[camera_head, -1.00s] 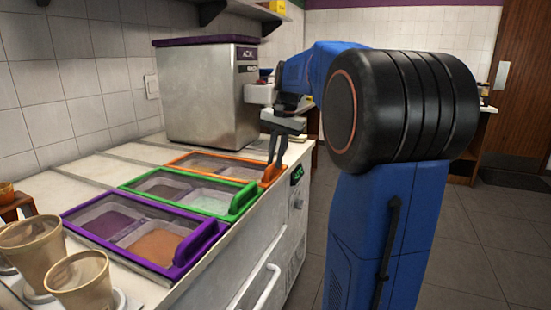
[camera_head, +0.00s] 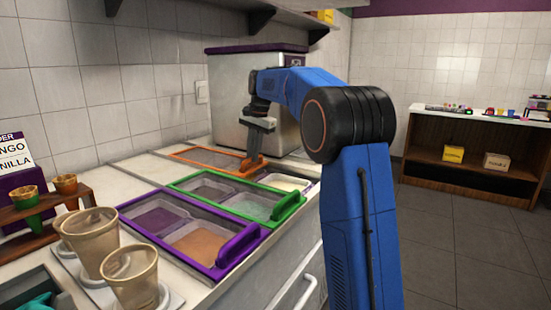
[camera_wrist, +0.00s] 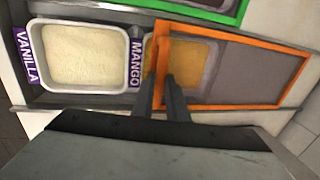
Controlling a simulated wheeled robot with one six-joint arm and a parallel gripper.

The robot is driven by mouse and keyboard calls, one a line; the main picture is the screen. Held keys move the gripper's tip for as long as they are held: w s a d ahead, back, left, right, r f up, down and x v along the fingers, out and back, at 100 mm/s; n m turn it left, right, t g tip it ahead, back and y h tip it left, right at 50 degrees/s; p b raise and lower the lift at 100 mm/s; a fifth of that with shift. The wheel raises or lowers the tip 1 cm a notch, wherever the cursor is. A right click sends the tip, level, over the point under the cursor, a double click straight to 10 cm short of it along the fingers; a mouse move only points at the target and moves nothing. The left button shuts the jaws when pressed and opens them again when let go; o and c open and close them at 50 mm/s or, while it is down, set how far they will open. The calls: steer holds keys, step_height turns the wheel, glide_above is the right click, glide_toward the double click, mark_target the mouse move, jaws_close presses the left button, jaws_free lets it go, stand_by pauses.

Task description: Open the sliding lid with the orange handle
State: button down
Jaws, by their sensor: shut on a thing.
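The sliding lid with an orange frame (camera_head: 205,163) lies at the far end of the row of lids in the head view. It is slid back toward the wall, and a pale tub (camera_head: 285,182) shows uncovered in front of it. In the wrist view the lid's orange frame (camera_wrist: 235,104) is on the right and the uncovered vanilla tub (camera_wrist: 85,55) on the left. The mango tub (camera_wrist: 190,52) shows through the lid. My gripper (camera_head: 253,160) is shut on the orange handle (camera_wrist: 159,62); its fingers (camera_wrist: 169,92) hide part of the handle.
A green-framed lid (camera_head: 285,211) and a purple-framed lid (camera_head: 238,250) lie nearer and look shut. A steel machine (camera_head: 225,105) stands behind. Cups (camera_head: 132,275) and a wooden cone holder (camera_head: 45,222) stand at front left.

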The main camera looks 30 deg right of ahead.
glide_above(226, 161)
steer(key=shift+w, duration=0.1)
stand_by(0.5)
steer(key=c, duration=1.7)
jaws_free()
steer(key=shift+c, duration=0.2)
step_height(226, 161, up, 12)
steer(key=s+d, duration=0.1)
steer(key=s, duration=0.1)
steer(key=shift+f, duration=0.15)
steer(key=shift+s, duration=0.15)
